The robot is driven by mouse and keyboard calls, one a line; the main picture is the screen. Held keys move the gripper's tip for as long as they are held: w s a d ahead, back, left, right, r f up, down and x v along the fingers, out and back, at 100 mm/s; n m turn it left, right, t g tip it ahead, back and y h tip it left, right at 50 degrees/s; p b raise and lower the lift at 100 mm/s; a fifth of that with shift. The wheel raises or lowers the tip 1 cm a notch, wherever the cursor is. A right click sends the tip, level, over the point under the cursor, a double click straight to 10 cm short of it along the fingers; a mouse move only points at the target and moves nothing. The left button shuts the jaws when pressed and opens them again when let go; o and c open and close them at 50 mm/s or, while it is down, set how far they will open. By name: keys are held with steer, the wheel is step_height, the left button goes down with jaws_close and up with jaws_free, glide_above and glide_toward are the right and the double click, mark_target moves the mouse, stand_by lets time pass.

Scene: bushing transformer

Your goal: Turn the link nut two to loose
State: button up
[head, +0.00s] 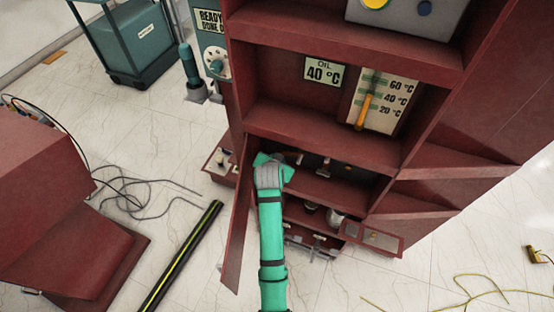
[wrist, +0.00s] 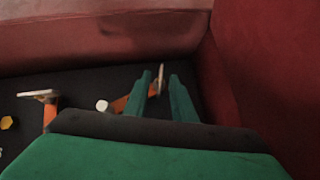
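In the wrist view, my gripper (wrist: 163,82) has two teal fingers standing apart, with a visible gap between their tips. An orange link piece (wrist: 120,103) lies partly behind the left finger, with a round white end (wrist: 102,106) to its left. A thin pale plate (wrist: 161,78) shows between the fingertips; I cannot tell whether it touches them. Another orange piece with a flat pale top (wrist: 38,94) stands farther left. A small yellow nut (wrist: 7,122) is at the left edge. I cannot tell which part is link nut two. In the head view, my wrist hides the fingertips.
My arm reaches into a low shelf of the red cabinet (head: 318,137). An open cabinet door (head: 238,225) stands close on the arm's left. In the wrist view, a red wall (wrist: 270,60) is close on the right and a red panel (wrist: 60,40) lies beyond the fingers.

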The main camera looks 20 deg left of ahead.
steer(key=shift+s, duration=0.1)
steer(key=v, duration=1)
steer(key=shift+s+r, duration=0.2)
steer(key=shift+r, duration=0.05)
